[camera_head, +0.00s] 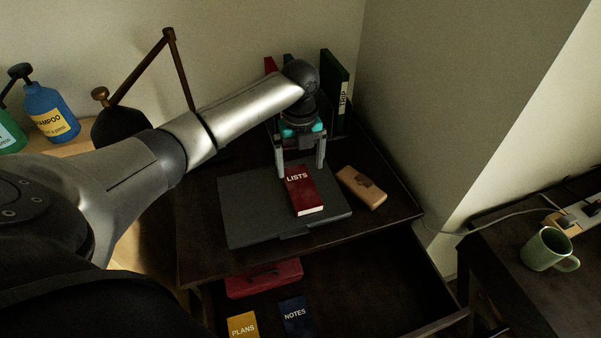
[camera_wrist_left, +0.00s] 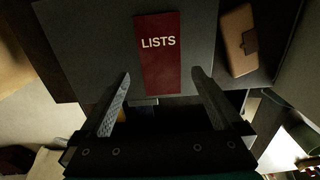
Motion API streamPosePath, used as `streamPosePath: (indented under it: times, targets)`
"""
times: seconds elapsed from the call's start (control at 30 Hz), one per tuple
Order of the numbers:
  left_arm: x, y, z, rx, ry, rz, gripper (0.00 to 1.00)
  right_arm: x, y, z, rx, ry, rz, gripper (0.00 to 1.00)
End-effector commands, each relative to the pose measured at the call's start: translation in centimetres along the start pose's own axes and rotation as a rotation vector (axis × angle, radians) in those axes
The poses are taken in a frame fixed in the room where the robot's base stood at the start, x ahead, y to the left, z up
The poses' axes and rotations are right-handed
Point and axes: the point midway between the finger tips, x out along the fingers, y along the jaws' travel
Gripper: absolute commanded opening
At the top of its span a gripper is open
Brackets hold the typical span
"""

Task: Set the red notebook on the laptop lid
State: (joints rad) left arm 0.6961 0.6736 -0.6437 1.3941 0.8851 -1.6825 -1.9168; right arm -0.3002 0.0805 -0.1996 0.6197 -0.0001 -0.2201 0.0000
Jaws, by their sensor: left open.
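The red notebook (camera_head: 306,193), marked LISTS, lies flat on the closed grey laptop's lid (camera_head: 250,210), toward its right side. In the left wrist view the notebook (camera_wrist_left: 158,52) shows upright in the picture on the grey lid (camera_wrist_left: 85,50). My left gripper (camera_head: 300,168) is above the far end of the notebook, its fingers spread apart. In the left wrist view the open fingers (camera_wrist_left: 160,90) hold nothing, and the notebook lies beyond and between them. My right gripper is not in view.
A tan case (camera_head: 362,186) lies right of the laptop. Upright books (camera_head: 336,80) stand behind. An open drawer below holds a red case (camera_head: 264,279), a yellow PLANS notebook (camera_head: 243,325) and a blue NOTES notebook (camera_head: 295,316). A green mug (camera_head: 545,248) stands at right.

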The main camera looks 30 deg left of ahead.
Motion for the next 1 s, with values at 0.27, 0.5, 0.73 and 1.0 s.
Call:
streamPosePath:
  times: [0.27,0.5,0.73,1.0]
  targets:
    - [-4.8,-0.1,0.0,-0.001,0.001,-0.002,1.0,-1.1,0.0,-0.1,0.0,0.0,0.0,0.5]
    - [-5.7,0.0,0.0,-0.001,0.001,0.0,1.0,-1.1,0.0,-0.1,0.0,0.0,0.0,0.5]
    - [-5.7,0.0,0.0,-0.001,0.001,0.0,1.0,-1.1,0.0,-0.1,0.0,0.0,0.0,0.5]
    - [-5.6,0.0,0.0,-0.004,0.002,-0.001,1.0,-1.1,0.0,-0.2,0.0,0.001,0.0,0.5]
